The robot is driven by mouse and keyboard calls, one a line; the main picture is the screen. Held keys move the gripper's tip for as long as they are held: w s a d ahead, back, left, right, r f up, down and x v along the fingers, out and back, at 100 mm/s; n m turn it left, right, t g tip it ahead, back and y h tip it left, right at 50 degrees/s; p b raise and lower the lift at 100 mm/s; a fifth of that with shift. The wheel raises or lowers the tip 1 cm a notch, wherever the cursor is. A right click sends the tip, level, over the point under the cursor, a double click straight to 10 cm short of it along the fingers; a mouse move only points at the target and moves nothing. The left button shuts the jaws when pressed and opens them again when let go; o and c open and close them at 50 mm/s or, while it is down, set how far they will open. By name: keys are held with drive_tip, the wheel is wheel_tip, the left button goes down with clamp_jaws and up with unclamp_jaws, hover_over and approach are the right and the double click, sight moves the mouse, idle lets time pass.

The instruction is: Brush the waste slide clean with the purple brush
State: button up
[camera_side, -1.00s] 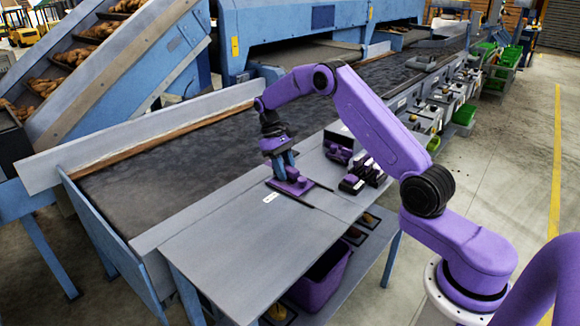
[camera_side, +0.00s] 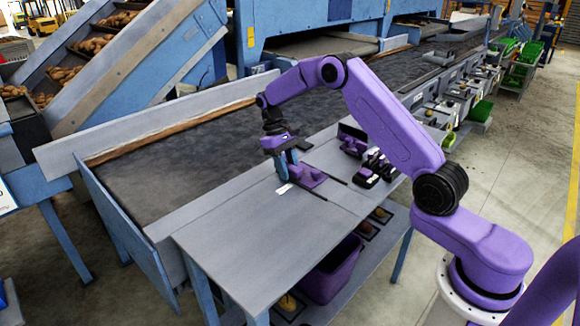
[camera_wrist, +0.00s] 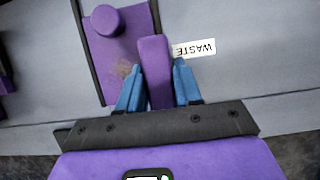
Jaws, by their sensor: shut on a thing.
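The waste slide (camera_wrist: 112,45) is a purple plate with a round knob, set between dark rails. A brownish dirt patch (camera_wrist: 123,68) shows on it, beside the brush. In the side view the slide (camera_side: 312,178) lies flat in the grey table top. My gripper (camera_wrist: 158,88) has blue fingers shut on the purple brush (camera_wrist: 154,65). The brush overlaps the slide's right rail in the wrist view. Its bristles are hidden, so I cannot tell whether it touches. In the side view my gripper (camera_side: 286,168) is low at the slide's left side. A white WASTE label (camera_wrist: 195,48) is right of the brush.
Dark and purple items (camera_side: 374,168) stand on the table right of the slide. A dark conveyor belt (camera_side: 190,150) runs behind the table. A purple bin (camera_side: 332,272) is underneath. The table's front left part (camera_side: 235,250) is clear.

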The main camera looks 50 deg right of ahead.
sight(312, 166)
drive_tip(key=shift+s+a+f, duration=0.1)
drive_tip(key=shift+a+f, duration=0.1)
drive_tip(key=shift+a, duration=0.1)
drive_tip(key=shift+d, duration=4.8)
drive_tip(key=shift+a, duration=4.8)
drive_tip(key=shift+d+r, duration=0.2)
drive_tip(key=shift+r, duration=3.5)
